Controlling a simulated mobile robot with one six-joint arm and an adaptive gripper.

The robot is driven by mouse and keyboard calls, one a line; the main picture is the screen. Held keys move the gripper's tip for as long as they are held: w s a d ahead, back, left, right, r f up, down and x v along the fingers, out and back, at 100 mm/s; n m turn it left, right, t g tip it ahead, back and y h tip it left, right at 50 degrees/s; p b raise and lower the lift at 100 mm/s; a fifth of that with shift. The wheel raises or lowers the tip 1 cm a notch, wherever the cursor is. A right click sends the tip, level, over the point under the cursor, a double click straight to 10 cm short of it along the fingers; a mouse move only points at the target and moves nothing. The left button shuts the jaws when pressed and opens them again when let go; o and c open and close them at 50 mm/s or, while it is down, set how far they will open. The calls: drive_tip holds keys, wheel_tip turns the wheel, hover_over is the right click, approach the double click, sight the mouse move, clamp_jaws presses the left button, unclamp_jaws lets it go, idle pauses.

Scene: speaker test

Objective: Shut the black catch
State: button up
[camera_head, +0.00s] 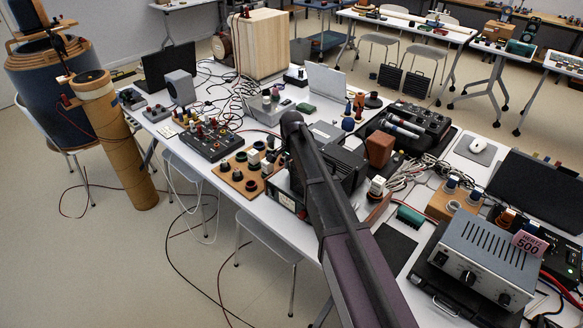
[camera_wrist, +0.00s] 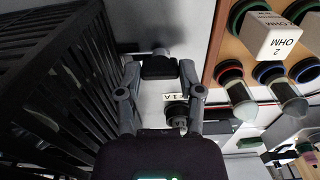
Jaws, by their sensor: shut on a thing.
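In the wrist view my gripper (camera_wrist: 161,72) has its two grey fingers on either side of a small black piece, which looks like the black catch (camera_wrist: 158,68). The fingers are closed on it. A grey rounded end shows just beyond the piece. Whether the catch is latched cannot be told. In the head view my arm reaches across the table and hides the gripper and the catch.
A black slatted case (camera_wrist: 55,85) stands close on the left in the wrist view. On the right is a wooden board (camera_wrist: 222,70) with terminals and a white block (camera_wrist: 272,37) marked 2 OHM. A "1A" label (camera_wrist: 174,97) lies between the fingers. The table is crowded with instruments and cables.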

drive_tip(key=o, duration=1.1)
drive_tip(key=shift+o, duration=0.2)
drive_tip(key=shift+n, duration=0.5)
